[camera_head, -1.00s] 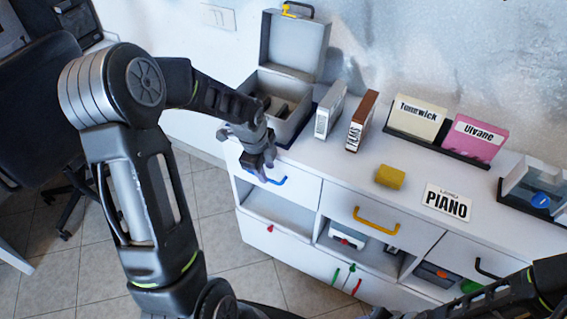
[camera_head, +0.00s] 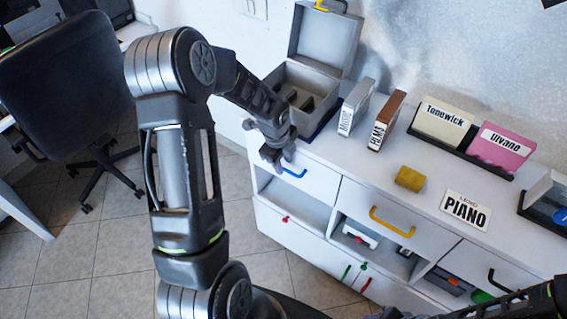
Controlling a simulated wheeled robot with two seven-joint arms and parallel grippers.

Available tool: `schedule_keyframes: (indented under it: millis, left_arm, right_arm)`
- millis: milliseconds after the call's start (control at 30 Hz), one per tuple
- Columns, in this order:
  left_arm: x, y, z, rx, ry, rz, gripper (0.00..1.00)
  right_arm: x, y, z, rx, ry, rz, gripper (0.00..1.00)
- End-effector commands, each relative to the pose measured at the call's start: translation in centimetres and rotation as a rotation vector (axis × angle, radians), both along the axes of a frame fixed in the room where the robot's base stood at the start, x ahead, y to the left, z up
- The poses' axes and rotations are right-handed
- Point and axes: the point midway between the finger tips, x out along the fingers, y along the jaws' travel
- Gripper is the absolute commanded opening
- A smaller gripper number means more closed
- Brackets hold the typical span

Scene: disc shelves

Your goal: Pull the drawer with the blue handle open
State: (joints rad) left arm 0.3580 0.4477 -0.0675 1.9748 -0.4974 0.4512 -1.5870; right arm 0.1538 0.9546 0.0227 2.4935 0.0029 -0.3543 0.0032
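The blue handle (camera_head: 296,174) is on the front of the top left drawer (camera_head: 312,190) of the white cabinet. The drawer looks flush with the cabinet front. My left gripper (camera_head: 279,161) points down just left of the blue handle and hides its left part. I cannot tell whether its fingers touch the handle or how far apart they are. My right arm (camera_head: 520,304) comes in at the lower right; dark parts at the bottom edge may be its gripper, mostly cut off.
On the cabinet top (camera_head: 345,157) stand an open grey case (camera_head: 318,85), two upright boxes, a yellow block (camera_head: 410,179), a PIANO card (camera_head: 466,210) and racked discs. A yellow-handled drawer (camera_head: 392,220) is to the right. An office chair (camera_head: 60,90) stands left; floor between is clear.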

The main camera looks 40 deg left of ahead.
Motion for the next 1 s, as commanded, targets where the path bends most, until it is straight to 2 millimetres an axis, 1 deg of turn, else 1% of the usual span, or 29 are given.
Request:
schedule_keyframes:
  millis: [33,133,433,833,1000]
  left_arm:
    - [0.08,-0.02,-0.55,0.0,0.002,-0.001,0.33]
    - [0.22,0.02,-1.28,0.0,0.001,0.0,0.33]
    - [0.3,0.02,-1.52,0.0,-0.001,0.0,0.33]
    - [0.29,0.0,-1.5,0.0,-0.001,0.0,0.0]
    - [0.29,0.0,-1.49,0.0,-0.001,0.001,0.0]
  right_arm:
    - [-0.02,-0.01,0.11,0.0,0.0,0.0,0.36]
    - [-0.02,-0.01,0.15,-0.001,0.001,0.0,0.36]
    - [-0.03,-0.01,0.12,-0.001,0.001,0.0,0.36]
    - [-0.03,0.0,0.13,-0.001,0.001,0.0,0.36]
    - [-0.03,-0.01,0.12,-0.001,0.001,0.0,0.36]
